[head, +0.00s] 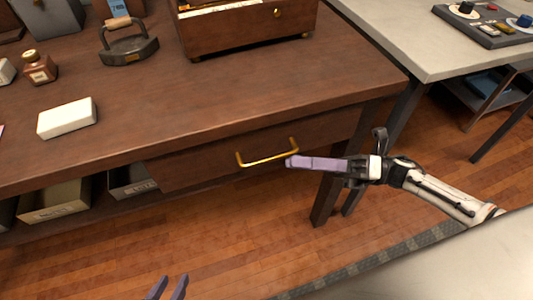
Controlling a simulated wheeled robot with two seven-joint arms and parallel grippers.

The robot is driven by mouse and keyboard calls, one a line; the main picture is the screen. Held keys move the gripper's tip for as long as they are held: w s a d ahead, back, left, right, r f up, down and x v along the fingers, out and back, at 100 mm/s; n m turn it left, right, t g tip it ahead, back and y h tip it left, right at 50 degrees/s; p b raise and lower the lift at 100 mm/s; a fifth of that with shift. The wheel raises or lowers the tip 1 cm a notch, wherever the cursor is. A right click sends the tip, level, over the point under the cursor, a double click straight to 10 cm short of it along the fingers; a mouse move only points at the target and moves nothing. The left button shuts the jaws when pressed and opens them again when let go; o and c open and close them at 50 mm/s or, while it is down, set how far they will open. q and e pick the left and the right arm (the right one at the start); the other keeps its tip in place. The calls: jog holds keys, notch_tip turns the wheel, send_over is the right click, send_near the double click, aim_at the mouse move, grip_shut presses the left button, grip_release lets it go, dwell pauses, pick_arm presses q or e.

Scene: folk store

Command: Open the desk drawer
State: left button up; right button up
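The brown wooden desk (200,120) has a drawer (205,172) under its right part. The drawer front looks flush with the desk, so it appears closed. A brass bar handle (268,160) is on the drawer front. My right gripper (290,162) comes in from the right, its purple finger pointing left at the handle's right end. The fingertip is just beside the handle; I cannot tell whether it touches. Its other finger is not clearly seen. My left gripper (167,288) shows only two purple fingertips at the bottom edge, apart, with nothing seen between them.
Storage bins (55,200) sit below at left. A grey table (430,50) stands at right. The floor before the drawer is clear.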

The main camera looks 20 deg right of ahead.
aim_at(268, 159)
jog(key=p+x, duration=0.1)
jog(key=x, duration=0.6)
jog(key=shift+w+a, duration=0.1)
jog(key=shift+a, duration=0.15)
grip_shut()
